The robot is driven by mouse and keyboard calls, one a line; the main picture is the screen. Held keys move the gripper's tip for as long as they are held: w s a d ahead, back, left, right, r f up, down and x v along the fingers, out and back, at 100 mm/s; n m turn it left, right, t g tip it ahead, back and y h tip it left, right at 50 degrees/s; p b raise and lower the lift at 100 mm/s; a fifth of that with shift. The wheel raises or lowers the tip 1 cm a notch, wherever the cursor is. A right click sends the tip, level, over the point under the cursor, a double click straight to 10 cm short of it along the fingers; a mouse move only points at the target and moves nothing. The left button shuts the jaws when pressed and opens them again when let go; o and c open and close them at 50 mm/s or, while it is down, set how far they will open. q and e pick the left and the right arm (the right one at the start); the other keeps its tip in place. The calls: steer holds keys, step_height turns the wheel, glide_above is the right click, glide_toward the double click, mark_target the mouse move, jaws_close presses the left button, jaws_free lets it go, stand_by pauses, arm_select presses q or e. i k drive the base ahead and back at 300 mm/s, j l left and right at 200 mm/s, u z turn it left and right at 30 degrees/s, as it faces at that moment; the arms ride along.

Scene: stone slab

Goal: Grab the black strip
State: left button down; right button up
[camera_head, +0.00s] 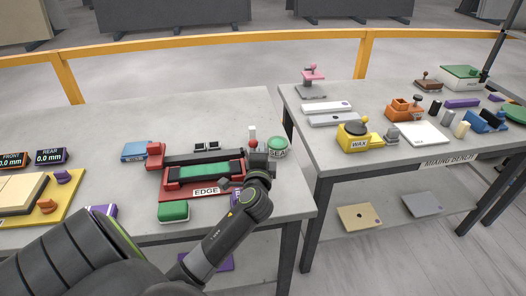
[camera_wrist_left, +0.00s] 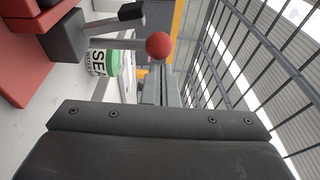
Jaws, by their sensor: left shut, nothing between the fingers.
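The red fixture marked EDGE (camera_head: 205,191) stands on the left bench. A long black strip (camera_head: 203,157) lies along its back side, behind a green strip (camera_head: 205,171). My left gripper (camera_head: 262,160) is at the fixture's right end, shut and empty, and partly covers that end. In the left wrist view, the shut gripper (camera_wrist_left: 160,85) points past a red ball on a grey rod (camera_wrist_left: 158,45). The black strip cannot be made out in the wrist view. My right gripper is not in view.
A green-lidded SEAL jar (camera_head: 277,147) stands close right of my left gripper. A green block (camera_head: 173,211) sits in front of the fixture and a blue block (camera_head: 134,151) at its left. The bench behind the fixture is mostly clear. A second bench (camera_head: 300,125) stands at right.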

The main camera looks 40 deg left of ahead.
mark_target(218, 169)
steer(key=k+l, duration=0.7)
steer(key=l+u, duration=0.05)
steer(key=l, duration=0.05)
